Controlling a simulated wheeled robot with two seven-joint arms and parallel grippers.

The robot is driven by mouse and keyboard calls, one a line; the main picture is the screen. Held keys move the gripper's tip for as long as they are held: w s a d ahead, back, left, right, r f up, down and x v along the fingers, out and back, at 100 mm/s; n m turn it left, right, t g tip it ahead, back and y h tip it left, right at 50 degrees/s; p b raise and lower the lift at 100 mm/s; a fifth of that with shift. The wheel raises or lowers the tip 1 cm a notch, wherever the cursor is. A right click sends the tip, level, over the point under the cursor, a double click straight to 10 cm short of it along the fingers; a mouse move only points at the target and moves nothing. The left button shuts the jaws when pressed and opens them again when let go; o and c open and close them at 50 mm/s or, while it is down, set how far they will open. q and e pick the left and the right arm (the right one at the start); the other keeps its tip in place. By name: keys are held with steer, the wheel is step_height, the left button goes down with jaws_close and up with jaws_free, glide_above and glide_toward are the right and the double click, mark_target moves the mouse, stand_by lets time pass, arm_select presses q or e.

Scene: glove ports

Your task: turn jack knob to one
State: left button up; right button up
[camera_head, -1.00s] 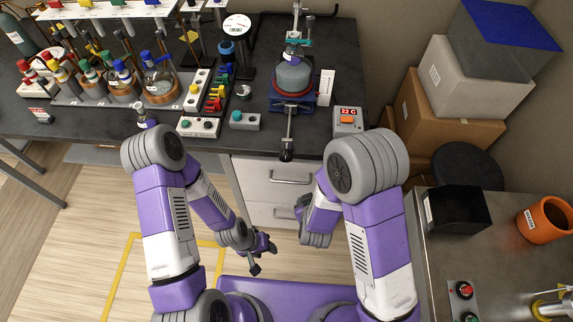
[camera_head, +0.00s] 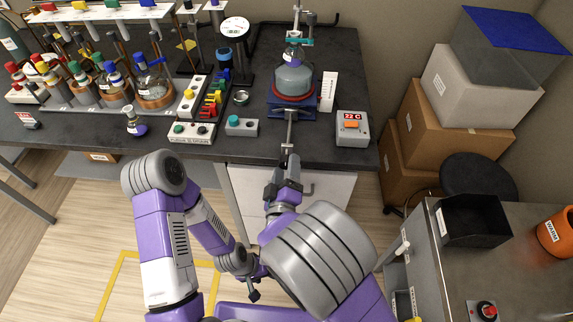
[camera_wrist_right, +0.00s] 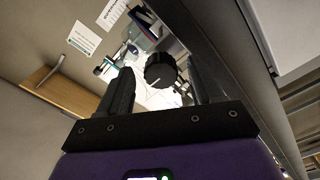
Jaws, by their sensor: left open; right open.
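The jack knob is a round black knob (camera_wrist_right: 160,71) with a pale line on its face. In the right wrist view it sits between the two dark fingers of my right gripper (camera_wrist_right: 160,88), which is open. I cannot tell whether either finger touches it. In the head view, its rod (camera_head: 290,130) sticks out over the bench's front edge from the blue jack (camera_head: 312,103), and my right gripper (camera_head: 286,168) hides most of the knob. A round flask (camera_head: 292,76) stands on the jack. My left gripper (camera_head: 257,283) is open, low near my base, partly hidden by my right arm.
A box with a red "22 C" display (camera_head: 351,128) is right of the jack. A drawer front lies below the bench edge. A side table (camera_head: 470,265) stands at right.

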steer(key=shift+w, duration=1.2)
steer(key=c, duration=1)
steer(key=shift+c, duration=0.2)
steer(key=shift+b, duration=0.3)
